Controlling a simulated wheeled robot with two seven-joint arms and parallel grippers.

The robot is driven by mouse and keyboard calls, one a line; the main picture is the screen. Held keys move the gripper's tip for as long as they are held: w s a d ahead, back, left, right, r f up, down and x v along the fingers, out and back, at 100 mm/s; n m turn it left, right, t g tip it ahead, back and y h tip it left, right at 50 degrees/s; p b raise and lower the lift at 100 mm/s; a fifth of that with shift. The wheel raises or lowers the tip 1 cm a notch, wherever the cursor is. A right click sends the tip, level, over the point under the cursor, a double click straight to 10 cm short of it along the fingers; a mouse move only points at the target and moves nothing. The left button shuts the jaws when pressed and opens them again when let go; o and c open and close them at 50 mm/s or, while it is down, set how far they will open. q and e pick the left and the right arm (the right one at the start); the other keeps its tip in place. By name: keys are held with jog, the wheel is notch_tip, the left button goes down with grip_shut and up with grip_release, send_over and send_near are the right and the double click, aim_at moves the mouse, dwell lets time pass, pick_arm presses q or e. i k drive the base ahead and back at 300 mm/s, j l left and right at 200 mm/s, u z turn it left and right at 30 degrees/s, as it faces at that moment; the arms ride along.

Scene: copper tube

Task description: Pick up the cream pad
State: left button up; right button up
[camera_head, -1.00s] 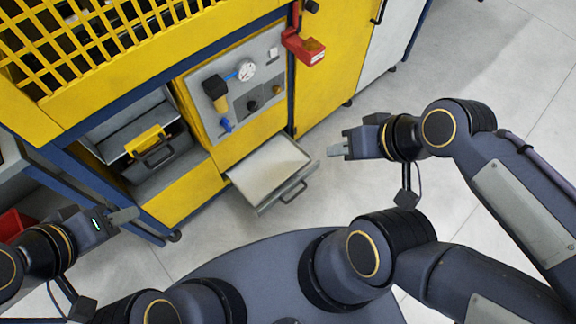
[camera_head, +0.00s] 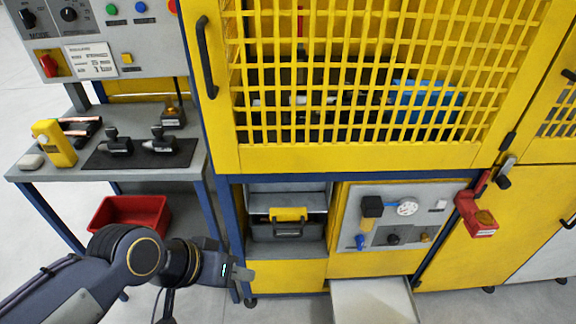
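The cream pad (camera_head: 32,161) is a small, rounded, pale block lying on the grey side table (camera_head: 100,174) near its left front corner. It sits just left of a yellow handheld device (camera_head: 55,143). My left gripper (camera_head: 243,273) is low in front of the yellow machine, well to the right of the pad and apart from it. Nothing shows in its fingers, and the view does not show whether they are open or shut. My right gripper is out of view.
A dark mat (camera_head: 140,153) with two black fittings lies right of the yellow device. Red-and-black tools (camera_head: 80,127) lie behind. A red bin (camera_head: 130,213) stands below. A control panel (camera_head: 95,40) rises at the back. An open drawer (camera_head: 372,303) juts out below the machine.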

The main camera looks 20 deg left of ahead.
aim_at(31, 161)
jog(key=u, duration=2.4)
jog(key=i+j+z, duration=0.2)
jog(key=i+j, duration=0.45)
jog(key=i, duration=0.3)
jog(key=i+j+z, duration=0.25)
jog(key=i+j, duration=0.5)
jog(key=i, duration=0.15)
jog(key=i+l, duration=0.4)
